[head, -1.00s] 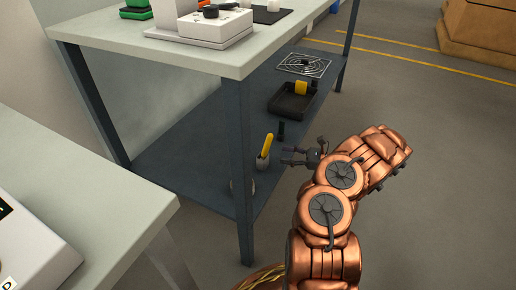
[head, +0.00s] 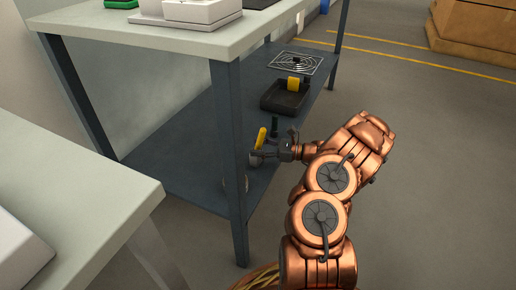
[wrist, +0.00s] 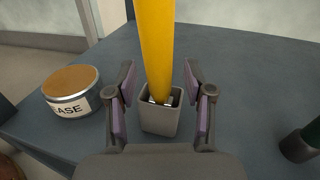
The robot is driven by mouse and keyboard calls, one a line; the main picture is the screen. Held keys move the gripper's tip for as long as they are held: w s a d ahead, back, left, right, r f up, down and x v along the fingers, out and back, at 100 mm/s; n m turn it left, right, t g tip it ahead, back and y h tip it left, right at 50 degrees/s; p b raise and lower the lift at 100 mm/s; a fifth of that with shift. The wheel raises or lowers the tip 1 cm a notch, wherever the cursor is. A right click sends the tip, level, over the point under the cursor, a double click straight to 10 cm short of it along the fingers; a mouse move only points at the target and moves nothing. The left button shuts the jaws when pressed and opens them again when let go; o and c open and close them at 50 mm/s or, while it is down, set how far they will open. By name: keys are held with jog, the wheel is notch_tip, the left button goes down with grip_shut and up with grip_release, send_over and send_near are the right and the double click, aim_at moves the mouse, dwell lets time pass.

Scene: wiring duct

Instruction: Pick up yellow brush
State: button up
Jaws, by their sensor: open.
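The yellow brush (wrist: 153,45) stands upright, slightly tilted, in a small grey square cup (wrist: 160,119) on the dark lower shelf. In the head view the brush (head: 261,138) shows just left of my gripper (head: 265,153). In the wrist view my gripper (wrist: 159,95) is open, with one finger on each side of the brush and cup. The brush handle rises between the fingers, and I see no clear contact. The brush's lower end is hidden inside the cup.
A round tin (wrist: 72,92) with a partly readable label stands left of the cup. A dark green cylinder (wrist: 301,144) is at the right. A black tray (head: 285,98) with a yellow item lies farther back. The table leg (head: 230,165) and upper tabletop (head: 150,35) are close by.

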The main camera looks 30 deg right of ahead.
jog(key=shift+c, duration=0.4)
grip_shut()
jog(key=shift+r, duration=0.1)
